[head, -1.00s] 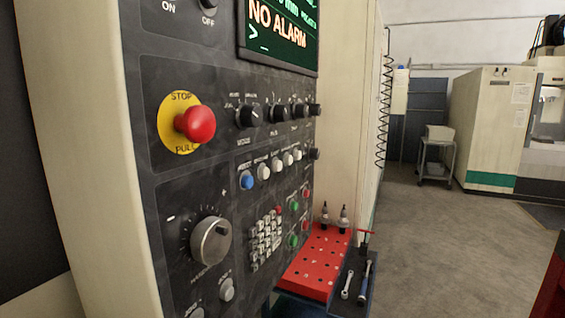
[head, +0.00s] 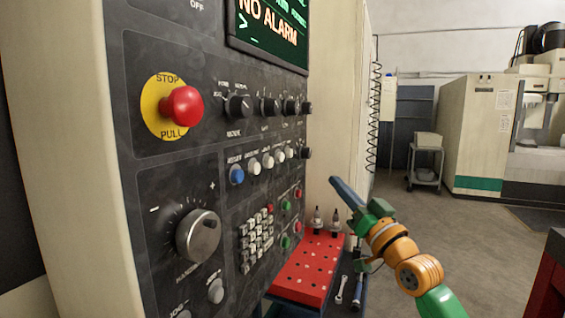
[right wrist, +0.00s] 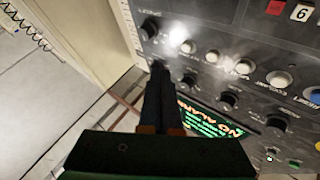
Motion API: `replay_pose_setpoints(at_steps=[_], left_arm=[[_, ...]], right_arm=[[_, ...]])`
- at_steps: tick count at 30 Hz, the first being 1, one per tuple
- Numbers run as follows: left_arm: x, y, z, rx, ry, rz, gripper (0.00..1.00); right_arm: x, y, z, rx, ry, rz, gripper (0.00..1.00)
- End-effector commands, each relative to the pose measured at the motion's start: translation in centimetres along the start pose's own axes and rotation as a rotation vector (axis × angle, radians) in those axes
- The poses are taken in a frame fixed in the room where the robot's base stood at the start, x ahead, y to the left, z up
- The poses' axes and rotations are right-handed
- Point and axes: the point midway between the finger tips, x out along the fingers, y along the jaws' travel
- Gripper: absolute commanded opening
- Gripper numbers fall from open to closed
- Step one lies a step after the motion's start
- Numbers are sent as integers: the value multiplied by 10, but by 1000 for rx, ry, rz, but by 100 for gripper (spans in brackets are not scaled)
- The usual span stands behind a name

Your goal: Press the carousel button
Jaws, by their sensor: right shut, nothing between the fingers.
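The control panel (head: 200,140) carries a row of round push buttons: a blue button (head: 237,175) at the left and several white buttons (head: 267,161) to its right. Small labels sit above them; I cannot read which one says carousel. The right wrist view shows the white buttons (right wrist: 244,66) in a slanted row. My right gripper (head: 335,184) is shut and empty, to the right of the panel and apart from the buttons in the head view. In the right wrist view its dark fingers (right wrist: 161,80) cover part of the panel near the black knobs. My left gripper is not in view.
A red emergency stop (head: 186,106) and a large dial (head: 199,236) project from the panel. A screen (head: 270,30) reads NO ALARM. Open floor lies to the right.

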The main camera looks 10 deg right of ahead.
Motion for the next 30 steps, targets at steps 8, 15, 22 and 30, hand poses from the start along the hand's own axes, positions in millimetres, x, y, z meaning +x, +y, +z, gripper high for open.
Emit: replay_pose_setpoints(at_steps=[8,15,22,30], left_arm=[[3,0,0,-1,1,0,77],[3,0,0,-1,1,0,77],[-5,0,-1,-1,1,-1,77],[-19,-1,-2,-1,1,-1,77]], right_arm=[[0,-24,-44,5,78,-69,0],[0,-24,-44,5,77,-68,0],[12,-32,-39,8,76,-68,0],[40,-55,-22,9,76,-68,0]])
